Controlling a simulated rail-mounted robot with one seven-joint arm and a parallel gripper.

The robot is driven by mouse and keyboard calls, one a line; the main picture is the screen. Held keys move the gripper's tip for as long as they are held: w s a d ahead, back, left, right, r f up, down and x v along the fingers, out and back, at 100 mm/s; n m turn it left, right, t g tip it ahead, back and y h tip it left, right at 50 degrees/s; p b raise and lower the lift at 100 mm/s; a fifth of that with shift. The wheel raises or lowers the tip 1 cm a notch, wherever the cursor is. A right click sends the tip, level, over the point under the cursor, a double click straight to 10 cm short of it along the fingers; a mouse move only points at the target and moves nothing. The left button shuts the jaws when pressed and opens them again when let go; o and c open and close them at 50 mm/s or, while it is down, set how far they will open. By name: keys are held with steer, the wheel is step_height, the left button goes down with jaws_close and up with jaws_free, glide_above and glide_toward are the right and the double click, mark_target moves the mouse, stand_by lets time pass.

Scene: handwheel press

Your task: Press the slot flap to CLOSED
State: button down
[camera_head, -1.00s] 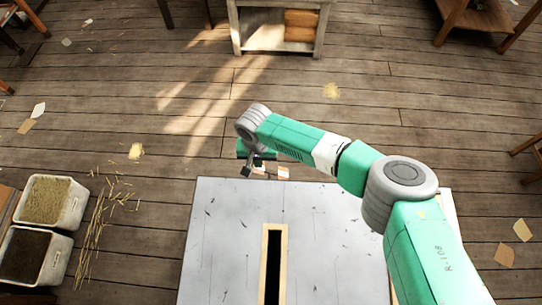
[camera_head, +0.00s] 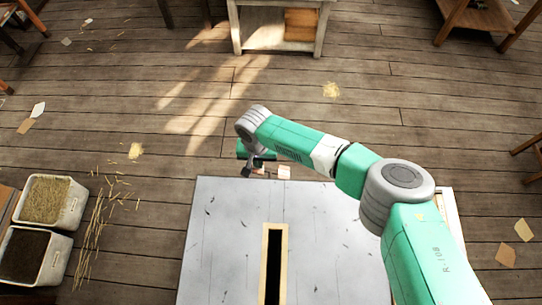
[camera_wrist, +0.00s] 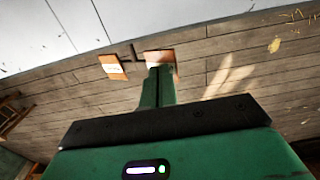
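In the wrist view, my gripper (camera_wrist: 158,72) shows as green fingers pressed together with no gap that I can see. Their tips overlap a small orange-brown plate with a pale part (camera_wrist: 160,54) near the edge of the pale table top. I cannot tell whether they touch it. This plate may be the slot flap; its position is unclear. In the head view, my gripper (camera_head: 249,170) hangs just beyond the table's far edge, with small pale and orange pieces (camera_head: 284,172) beside it.
The grey table top (camera_head: 225,235) has a wood-framed dark slot (camera_head: 264,265). A second orange and white card (camera_wrist: 113,66) is left of my fingers in the wrist view. Two bins (camera_head: 47,200) stand at the left. The plank floor beyond the table is mostly clear.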

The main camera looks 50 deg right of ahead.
steer(key=shift+s+f+b, duration=0.1)
steer(key=shift+f+b, duration=0.65)
steer(key=shift+f, duration=0.6)
steer(key=shift+r, duration=0.1)
step_height(320, 180, up, 4)
steer(key=p, duration=0.4)
steer(key=shift+p, duration=0.35)
step_height(320, 180, up, 4)
steer(key=p, duration=0.5)
